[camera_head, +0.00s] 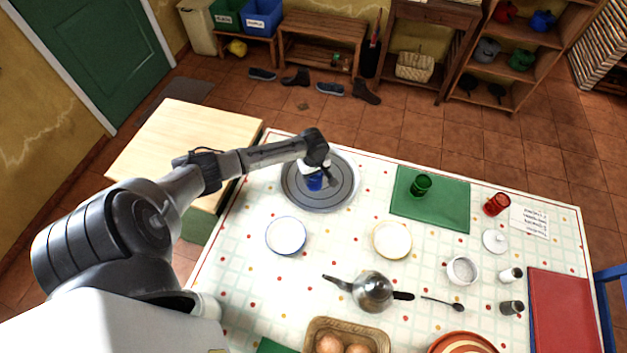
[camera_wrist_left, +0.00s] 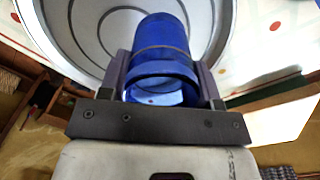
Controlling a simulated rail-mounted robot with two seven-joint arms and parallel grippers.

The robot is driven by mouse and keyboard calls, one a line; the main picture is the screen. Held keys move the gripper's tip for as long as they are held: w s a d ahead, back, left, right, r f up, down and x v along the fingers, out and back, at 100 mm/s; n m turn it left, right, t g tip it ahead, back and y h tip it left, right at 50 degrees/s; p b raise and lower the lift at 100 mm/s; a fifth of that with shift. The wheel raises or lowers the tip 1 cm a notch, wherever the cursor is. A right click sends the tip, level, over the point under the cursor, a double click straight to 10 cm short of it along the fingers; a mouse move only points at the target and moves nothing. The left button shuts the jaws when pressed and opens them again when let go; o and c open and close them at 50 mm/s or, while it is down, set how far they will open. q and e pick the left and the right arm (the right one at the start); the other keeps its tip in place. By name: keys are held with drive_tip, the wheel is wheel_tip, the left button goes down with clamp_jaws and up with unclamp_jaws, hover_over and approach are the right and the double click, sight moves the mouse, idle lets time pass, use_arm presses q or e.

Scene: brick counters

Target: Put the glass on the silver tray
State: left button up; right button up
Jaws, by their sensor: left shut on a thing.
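A blue glass (camera_head: 315,184) is at the middle of the round silver-grey tray (camera_head: 320,206), at the back left of the table. My left gripper (camera_head: 318,168) comes down over the tray and is shut on the glass. In the left wrist view the blue glass (camera_wrist_left: 163,38) sits between the two fingers of my left gripper (camera_wrist_left: 165,72), with the ringed tray (camera_wrist_left: 85,30) behind it. I cannot tell whether the glass base touches the tray. My right gripper is not in view.
A green glass (camera_head: 421,185) stands on a green mat (camera_head: 440,215), and a red glass (camera_head: 497,204) is to its right. Two plates, at left (camera_head: 286,236) and right (camera_head: 392,240), lie in front. A metal teapot (camera_head: 372,291) stands nearer. A wooden side table (camera_head: 180,145) adjoins the left.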

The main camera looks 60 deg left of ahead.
sight(313, 181)
use_arm(q)
drive_tip(key=shift+f+b, duration=0.45)
drive_tip(key=shift+f, duration=1.55)
drive_tip(key=shift+f, duration=0.15)
drive_tip(key=o, duration=1)
